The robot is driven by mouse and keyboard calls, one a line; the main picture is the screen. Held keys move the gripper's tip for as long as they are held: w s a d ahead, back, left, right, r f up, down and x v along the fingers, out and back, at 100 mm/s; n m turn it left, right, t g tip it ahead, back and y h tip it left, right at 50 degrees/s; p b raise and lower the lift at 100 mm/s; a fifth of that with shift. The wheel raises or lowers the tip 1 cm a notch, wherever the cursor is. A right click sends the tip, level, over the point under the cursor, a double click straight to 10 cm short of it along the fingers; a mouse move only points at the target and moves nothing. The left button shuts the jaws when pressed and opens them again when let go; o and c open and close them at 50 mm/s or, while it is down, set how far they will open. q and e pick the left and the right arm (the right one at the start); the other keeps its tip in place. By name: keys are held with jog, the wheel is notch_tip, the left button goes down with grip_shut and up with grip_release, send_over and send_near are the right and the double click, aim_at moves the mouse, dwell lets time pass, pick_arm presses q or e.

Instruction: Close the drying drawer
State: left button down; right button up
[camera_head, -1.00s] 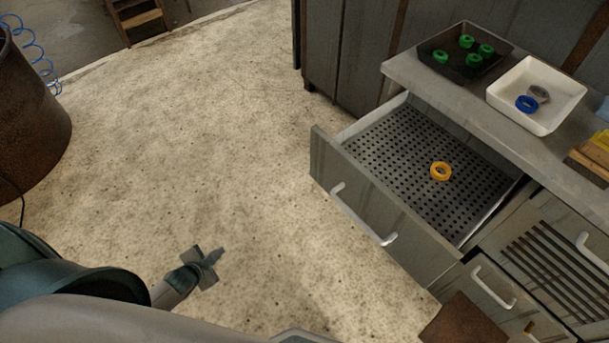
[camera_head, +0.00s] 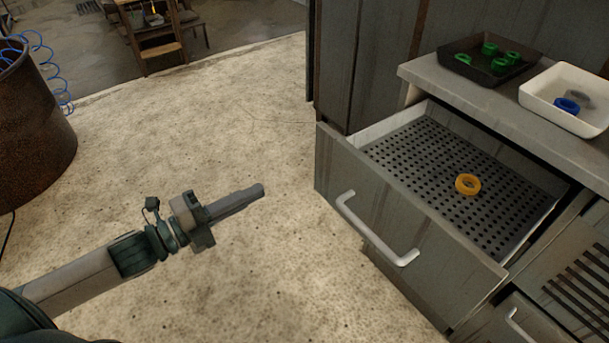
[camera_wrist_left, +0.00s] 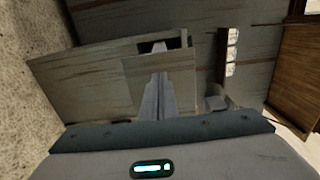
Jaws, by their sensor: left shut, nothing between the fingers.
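The drying drawer (camera_head: 400,222) stands pulled out from the grey cabinet, with a white bar handle (camera_head: 376,230) on its front. Its perforated floor holds one orange ring (camera_head: 467,184). My left gripper (camera_head: 262,190) is shut and empty, to the left of the drawer front and apart from it, with its fingers pointing toward the drawer. In the left wrist view the shut fingers (camera_wrist_left: 158,95) point at grey panelled furniture; I cannot tell there which panel is the drawer front. My right gripper is not in view.
A black tray (camera_head: 450,60) with several green rings and a white tray (camera_head: 590,122) with a blue and a grey ring stand on the counter (camera_head: 430,76). A slatted front (camera_head: 580,275) lies right of the drawer. A rusty drum (camera_head: 35,135) stands far left.

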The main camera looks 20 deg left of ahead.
pick_arm(q)
jog(key=shift+w+d, duration=0.1)
jog(key=shift+w, duration=0.1)
dwell(0.3)
send_near(318, 160)
jog(key=x, duration=0.6)
jog(key=shift+d, duration=0.1)
jog(key=shift+w+d, duration=0.1)
jog(key=shift+w, duration=0.05)
dwell(0.4)
dwell(0.3)
